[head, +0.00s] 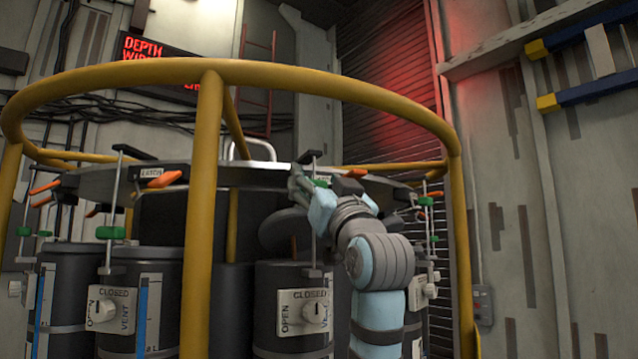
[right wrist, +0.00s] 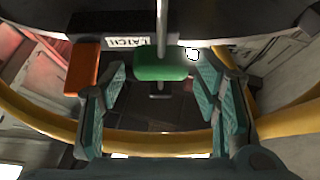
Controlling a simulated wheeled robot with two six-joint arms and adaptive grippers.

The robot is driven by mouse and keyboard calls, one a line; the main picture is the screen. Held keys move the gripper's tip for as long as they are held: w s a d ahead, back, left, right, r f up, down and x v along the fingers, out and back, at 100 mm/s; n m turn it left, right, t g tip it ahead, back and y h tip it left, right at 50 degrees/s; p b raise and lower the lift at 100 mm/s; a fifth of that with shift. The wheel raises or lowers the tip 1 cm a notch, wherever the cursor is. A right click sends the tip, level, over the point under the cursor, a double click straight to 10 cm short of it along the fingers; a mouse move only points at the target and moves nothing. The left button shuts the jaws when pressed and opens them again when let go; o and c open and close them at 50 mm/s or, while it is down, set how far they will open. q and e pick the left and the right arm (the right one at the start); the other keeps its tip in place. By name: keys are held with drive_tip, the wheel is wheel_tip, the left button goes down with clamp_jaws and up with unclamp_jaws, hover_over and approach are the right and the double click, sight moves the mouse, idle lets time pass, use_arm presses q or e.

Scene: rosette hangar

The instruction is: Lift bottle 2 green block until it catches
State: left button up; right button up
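A green block (head: 320,183) sits on a thin upright rod above a dark bottle (head: 292,345) with an OPEN/CLOSED/VENT dial. I cannot read a bottle number. My right gripper (head: 305,187) is at the block, under the edge of the dark ring plate (head: 270,172). In the right wrist view the green block (right wrist: 160,62) lies between the teal finger pads of my right gripper (right wrist: 162,80). The fingers are open, with a small gap visible on each side. My gripper and arm partly hide the block and rod in the head view. My left gripper is not in view.
An orange latch (right wrist: 82,68) sits left of the block, beside a LATCH label (right wrist: 127,42). A yellow rail (head: 209,200) circles the bottles, with a post left of my arm. Another green block (head: 110,232) hangs lower on its rod at left.

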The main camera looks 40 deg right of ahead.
drive_tip(key=b+v, duration=0.8)
drive_tip(key=v, duration=0.1)
idle(0.3)
drive_tip(key=shift+f, duration=0.15)
